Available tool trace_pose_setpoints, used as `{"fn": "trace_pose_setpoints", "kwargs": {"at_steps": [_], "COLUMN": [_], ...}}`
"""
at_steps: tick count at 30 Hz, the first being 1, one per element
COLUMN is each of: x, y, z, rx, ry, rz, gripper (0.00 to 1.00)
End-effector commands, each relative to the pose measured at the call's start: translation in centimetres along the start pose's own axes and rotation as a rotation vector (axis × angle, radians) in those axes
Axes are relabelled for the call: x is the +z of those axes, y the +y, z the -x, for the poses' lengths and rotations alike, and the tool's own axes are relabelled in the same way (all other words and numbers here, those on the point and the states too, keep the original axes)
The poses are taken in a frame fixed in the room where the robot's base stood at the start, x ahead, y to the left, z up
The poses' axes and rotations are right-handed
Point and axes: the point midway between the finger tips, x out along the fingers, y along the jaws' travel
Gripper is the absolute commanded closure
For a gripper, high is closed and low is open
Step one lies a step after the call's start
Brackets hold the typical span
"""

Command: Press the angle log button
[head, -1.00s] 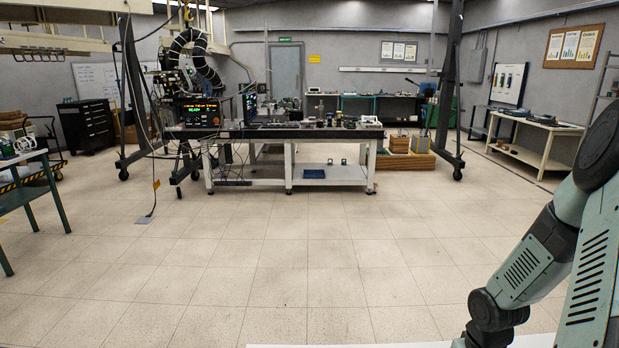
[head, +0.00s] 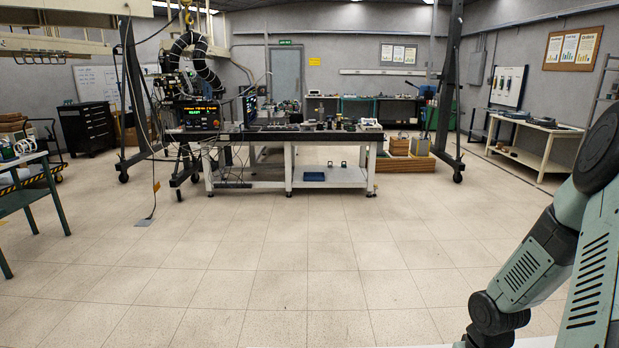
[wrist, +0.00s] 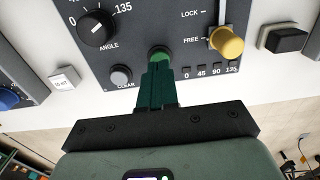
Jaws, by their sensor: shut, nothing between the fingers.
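In the wrist view, a dark panel (wrist: 190,18) fills the top middle. A round green button (wrist: 158,52) sits on it between the angle knob and the yellow-tipped lever. My gripper (wrist: 158,64) is shut and empty, its green fingertips at the near edge of this button and partly covering it. I cannot tell whether they press it or only hover. Any label for the button is hidden. The black angle knob (wrist: 97,27) is at upper left, with 0 and 135 marks. In the head view my gripper is out of sight.
A grey clear button (wrist: 121,76) sits left of my fingers. The yellow-tipped lever (wrist: 226,42) stands close on the right, near the FREE mark. A black button (wrist: 287,39) is further right. In the head view, a workbench (head: 330,139) stands beyond open floor.

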Motion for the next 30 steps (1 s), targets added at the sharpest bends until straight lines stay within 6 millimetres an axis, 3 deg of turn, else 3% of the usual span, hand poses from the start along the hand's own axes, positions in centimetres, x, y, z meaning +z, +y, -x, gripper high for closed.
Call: {"fn": "trace_pose_setpoints", "kwargs": {"at_steps": [16,30], "x": [0.0,0.0], "y": [0.0,0.0], "z": [-0.1,-1.5], "rx": [0.0,-0.001], "ry": [0.0,-0.001], "rz": [0.0,0.001], "gripper": [1.0,1.0]}}
